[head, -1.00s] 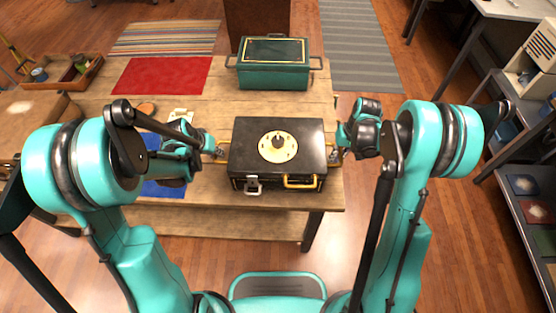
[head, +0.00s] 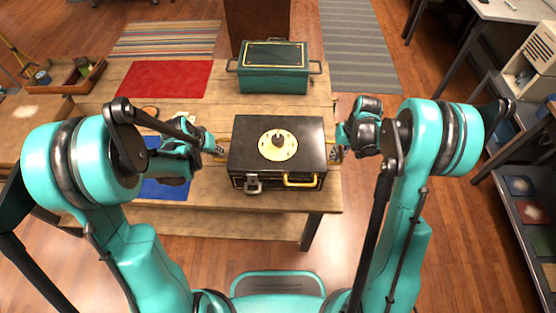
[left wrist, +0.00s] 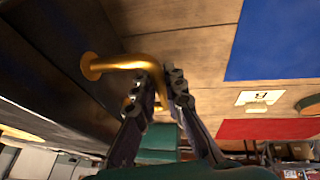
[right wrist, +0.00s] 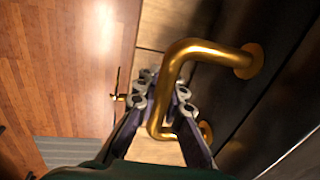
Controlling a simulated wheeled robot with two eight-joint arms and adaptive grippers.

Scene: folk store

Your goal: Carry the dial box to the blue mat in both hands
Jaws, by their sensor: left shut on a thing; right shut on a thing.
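The dial box (head: 240,160) is black with a cream and gold dial on its lid, a silver latch and a gold handle at the front. It is at the right part of the wooden table. My left gripper (head: 219,150) is shut on its left side handle, a gold bar in the left wrist view (left wrist: 125,63). My right gripper (head: 337,155) is shut on the right side handle, gold in the right wrist view (right wrist: 190,50). The blue mat (head: 165,189) lies left of the box, partly hidden by my left arm. Whether the box touches the table is unclear.
A green box (head: 273,80) with side handles stands behind the dial box. A red mat (head: 165,79) lies at the back left of the table. A small card (left wrist: 259,97) lies near the blue mat. A wooden tray (head: 75,75) sits far left.

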